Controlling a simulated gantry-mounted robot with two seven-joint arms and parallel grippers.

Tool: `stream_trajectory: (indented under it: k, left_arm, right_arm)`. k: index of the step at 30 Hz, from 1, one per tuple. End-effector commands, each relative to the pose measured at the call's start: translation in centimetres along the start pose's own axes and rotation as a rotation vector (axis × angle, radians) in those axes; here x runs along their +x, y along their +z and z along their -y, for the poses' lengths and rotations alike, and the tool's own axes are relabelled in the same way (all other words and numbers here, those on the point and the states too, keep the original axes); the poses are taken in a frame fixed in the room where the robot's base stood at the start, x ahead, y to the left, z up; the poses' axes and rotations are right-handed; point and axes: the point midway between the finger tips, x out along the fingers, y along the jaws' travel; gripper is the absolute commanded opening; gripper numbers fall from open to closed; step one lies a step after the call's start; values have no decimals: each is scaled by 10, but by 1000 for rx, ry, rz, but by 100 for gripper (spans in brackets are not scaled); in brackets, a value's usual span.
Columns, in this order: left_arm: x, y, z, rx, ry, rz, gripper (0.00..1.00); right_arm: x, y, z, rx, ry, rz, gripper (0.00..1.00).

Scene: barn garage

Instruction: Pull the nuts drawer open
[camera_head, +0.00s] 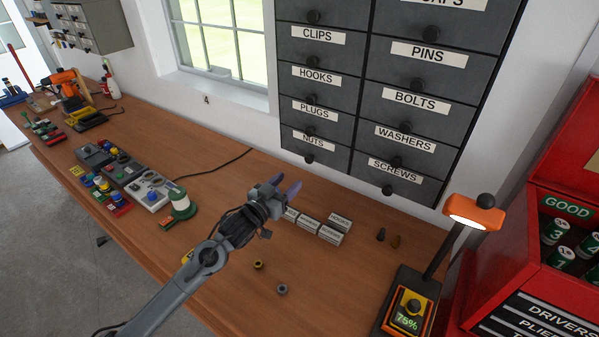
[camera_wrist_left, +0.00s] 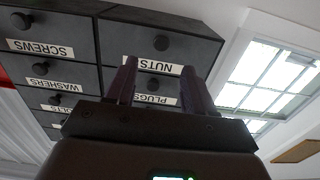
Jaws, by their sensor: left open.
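The nuts drawer (camera_head: 330,161) is the bottom drawer of the left column of the grey wall cabinet. It looks shut and flush, with a white label above a round black knob (camera_head: 309,159). In the left wrist view the nuts drawer (camera_wrist_left: 195,52) appears upside down, its knob (camera_wrist_left: 161,43) showing beyond my fingertips. My left gripper (camera_head: 283,187) is open and empty, above the bench and below and left of the drawer. In the left wrist view its two fingers (camera_wrist_left: 159,68) frame part of the label, and the knob lies roughly between them in line, apart from them. My right gripper is not seen.
The screws drawer (camera_head: 400,180) adjoins on the right and the plugs drawer (camera_head: 325,121) is above. Small labelled boxes (camera_head: 331,235) lie on the bench beside my gripper. A lamp (camera_head: 474,213) and red cabinet (camera_head: 575,115) stand to the right.

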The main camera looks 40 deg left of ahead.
Motion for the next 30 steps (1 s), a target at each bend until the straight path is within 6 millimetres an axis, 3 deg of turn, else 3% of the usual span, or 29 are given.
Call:
stream_trajectory:
  k: [8, 21, 30]
  left_arm:
    - [24, -5, 0, -1, -2, -12, 54]
    - [88, -4, 0, -2, -2, -9, 54]
    - [108, -4, 0, 0, -1, -9, 54]
  right_arm:
    - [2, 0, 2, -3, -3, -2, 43]
    - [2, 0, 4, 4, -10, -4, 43]
    - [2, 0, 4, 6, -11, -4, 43]
